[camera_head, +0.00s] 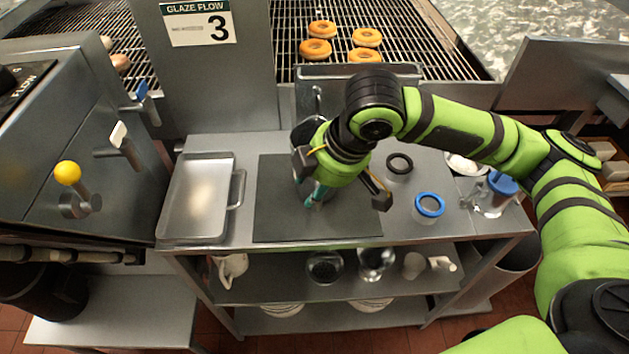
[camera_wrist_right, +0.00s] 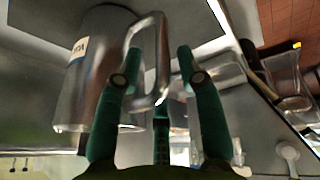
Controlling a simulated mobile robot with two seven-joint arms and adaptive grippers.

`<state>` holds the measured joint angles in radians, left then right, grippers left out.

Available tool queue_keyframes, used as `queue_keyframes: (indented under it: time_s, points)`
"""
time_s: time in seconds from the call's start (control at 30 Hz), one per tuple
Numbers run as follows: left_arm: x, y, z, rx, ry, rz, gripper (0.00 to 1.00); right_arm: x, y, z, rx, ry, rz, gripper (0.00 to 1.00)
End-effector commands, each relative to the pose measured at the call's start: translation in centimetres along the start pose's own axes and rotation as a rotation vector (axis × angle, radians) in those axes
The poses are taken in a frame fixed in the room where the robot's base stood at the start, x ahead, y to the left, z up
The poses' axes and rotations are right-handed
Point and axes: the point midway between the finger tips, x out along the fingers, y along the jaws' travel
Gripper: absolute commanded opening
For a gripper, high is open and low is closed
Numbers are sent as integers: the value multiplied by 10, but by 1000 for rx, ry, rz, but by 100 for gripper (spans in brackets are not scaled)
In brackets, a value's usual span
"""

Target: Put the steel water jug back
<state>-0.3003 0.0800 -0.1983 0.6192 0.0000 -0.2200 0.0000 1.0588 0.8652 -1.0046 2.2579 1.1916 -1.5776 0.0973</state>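The steel water jug (camera_head: 304,134) stands on the dark mat (camera_head: 275,215) on the steel table, largely hidden in the head view behind my right gripper (camera_head: 316,194). In the right wrist view the jug (camera_wrist_right: 90,85) shows its shiny body, a partly visible label and a loop handle (camera_wrist_right: 161,60). The teal fingers of my right gripper (camera_wrist_right: 160,54) are apart, with the handle at or between them. A gap shows between the handle and the right-hand finger, so I see no grip. My left gripper is in neither view.
A steel tray (camera_head: 198,195) lies left of the mat. A black ring (camera_head: 399,164), a blue-rimmed container (camera_head: 429,206) and a blue-lidded clear jug (camera_head: 496,192) are to the right. Lower shelves hold several vessels. Donuts (camera_head: 315,49) sit on the wire rack behind.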

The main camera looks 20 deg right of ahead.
Motion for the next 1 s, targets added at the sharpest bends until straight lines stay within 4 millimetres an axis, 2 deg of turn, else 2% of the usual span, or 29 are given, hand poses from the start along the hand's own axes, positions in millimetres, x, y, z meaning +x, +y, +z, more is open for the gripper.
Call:
queue_keyframes:
  time_s: [0.23,0.37,0.8,1.0]
  points:
    - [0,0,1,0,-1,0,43,-1,0,0,0,0,1,38]
    - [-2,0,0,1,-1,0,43,-12,1,-1,1,2,2,38]
    - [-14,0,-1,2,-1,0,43,-99,1,-2,-1,3,5,38]
    - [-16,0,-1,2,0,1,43,-119,1,-1,1,1,2,38]
